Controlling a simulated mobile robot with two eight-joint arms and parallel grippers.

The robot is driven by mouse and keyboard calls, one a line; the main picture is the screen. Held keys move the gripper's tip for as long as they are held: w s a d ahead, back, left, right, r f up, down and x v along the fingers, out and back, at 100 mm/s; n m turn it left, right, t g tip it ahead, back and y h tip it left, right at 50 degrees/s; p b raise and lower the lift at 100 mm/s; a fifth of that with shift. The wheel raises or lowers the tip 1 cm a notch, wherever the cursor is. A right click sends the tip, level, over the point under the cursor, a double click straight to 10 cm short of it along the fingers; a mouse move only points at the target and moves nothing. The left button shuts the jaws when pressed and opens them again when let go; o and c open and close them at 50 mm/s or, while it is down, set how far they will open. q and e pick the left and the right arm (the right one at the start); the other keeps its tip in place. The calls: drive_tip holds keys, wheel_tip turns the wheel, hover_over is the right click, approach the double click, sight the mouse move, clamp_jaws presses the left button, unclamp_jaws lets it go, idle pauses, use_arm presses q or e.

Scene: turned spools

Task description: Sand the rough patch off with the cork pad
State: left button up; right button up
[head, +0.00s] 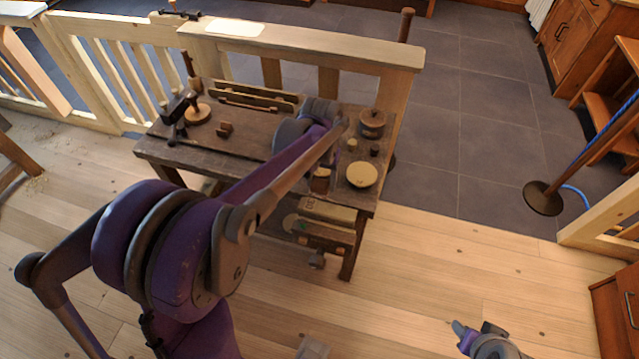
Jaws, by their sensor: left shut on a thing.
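My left arm reaches over the dark wooden workbench (245,150), and my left gripper (324,168) is low at its front right part. It is shut on a small brown block (320,183), which looks like the cork pad; my wrist and fingers cover much of it. I cannot tell whether the pad touches the bench top. The rough patch cannot be made out. A round pale disc (362,175) lies just right of the pad. My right gripper (478,335) is low at the bottom right, away from the bench, and its fingers are too unclear to judge.
A lidded brown pot (372,123) stands at the bench's back right, with small spools (352,145) in front of it. A black clamp-like tool (178,112) and a round wooden piece (198,114) are at the left. A wooden railing (300,45) runs behind.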

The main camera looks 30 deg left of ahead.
use_arm(q)
drive_tip(key=shift+r+p, duration=0.65)
drive_tip(key=shift+r, duration=0.65)
use_arm(e)
drive_tip(key=shift+r, duration=0.95)
use_arm(q)
drive_tip(key=shift+a, duration=0.1)
use_arm(e)
drive_tip(key=shift+a, duration=0.15)
